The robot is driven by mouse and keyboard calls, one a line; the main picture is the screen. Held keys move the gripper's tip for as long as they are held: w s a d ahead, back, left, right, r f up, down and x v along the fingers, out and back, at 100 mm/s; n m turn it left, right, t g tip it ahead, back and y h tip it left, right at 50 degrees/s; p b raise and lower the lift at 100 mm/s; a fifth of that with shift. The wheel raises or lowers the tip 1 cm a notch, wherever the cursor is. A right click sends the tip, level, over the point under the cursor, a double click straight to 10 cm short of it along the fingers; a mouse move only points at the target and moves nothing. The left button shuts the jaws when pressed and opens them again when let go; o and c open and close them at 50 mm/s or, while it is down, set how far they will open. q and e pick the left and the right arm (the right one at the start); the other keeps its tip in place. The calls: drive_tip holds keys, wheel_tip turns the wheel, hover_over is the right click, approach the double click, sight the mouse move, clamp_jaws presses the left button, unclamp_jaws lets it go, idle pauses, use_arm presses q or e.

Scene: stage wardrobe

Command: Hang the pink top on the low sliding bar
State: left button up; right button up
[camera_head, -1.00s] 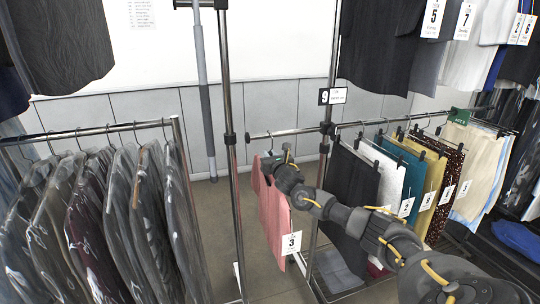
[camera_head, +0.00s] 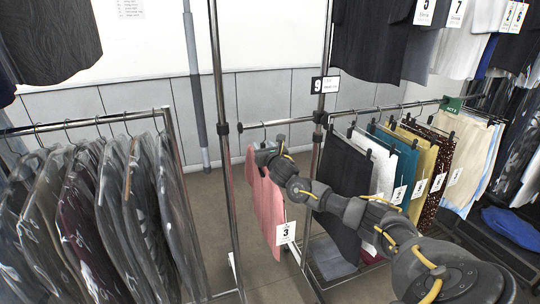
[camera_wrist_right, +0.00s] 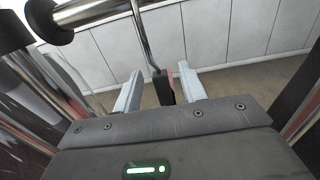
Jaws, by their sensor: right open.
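The pink top (camera_head: 265,206) hangs on the low sliding bar (camera_head: 285,122), near its left end, with a tag marked 3 at its lower right. Its hanger hook shows over the bar. My right gripper (camera_head: 262,154) is at the top's upper part, just below the bar, and hides part of the hanger. In the right wrist view my right gripper (camera_wrist_right: 160,92) is open, with the hanger's dark piece (camera_wrist_right: 165,87) between its fingers and a sliver of pink behind it. The bar (camera_wrist_right: 95,10) runs above. My left gripper is not in view.
Dark trousers (camera_head: 342,192) and several coloured garments hang to the right on the same bar. A rack of plastic-covered garments (camera_head: 110,215) stands on the left. An upright post (camera_head: 226,150) stands just left of the bar's end knob. Dark clothes hang overhead.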

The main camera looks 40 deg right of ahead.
drive_tip(key=b+v, duration=0.1)
drive_tip(key=v, duration=0.7)
drive_tip(key=shift+s+a+b, duration=0.15)
drive_tip(key=shift+s+b, duration=0.15)
drive_tip(key=shift+s, duration=0.05)
drive_tip(key=shift+s+a, duration=0.1)
drive_tip(key=shift+s, duration=0.3)
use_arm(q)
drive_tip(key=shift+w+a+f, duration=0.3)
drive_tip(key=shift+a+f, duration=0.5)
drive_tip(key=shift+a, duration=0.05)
use_arm(e)
drive_tip(key=shift+r, duration=0.1)
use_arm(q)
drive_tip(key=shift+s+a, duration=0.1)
use_arm(e)
drive_tip(key=shift+s, duration=0.1)
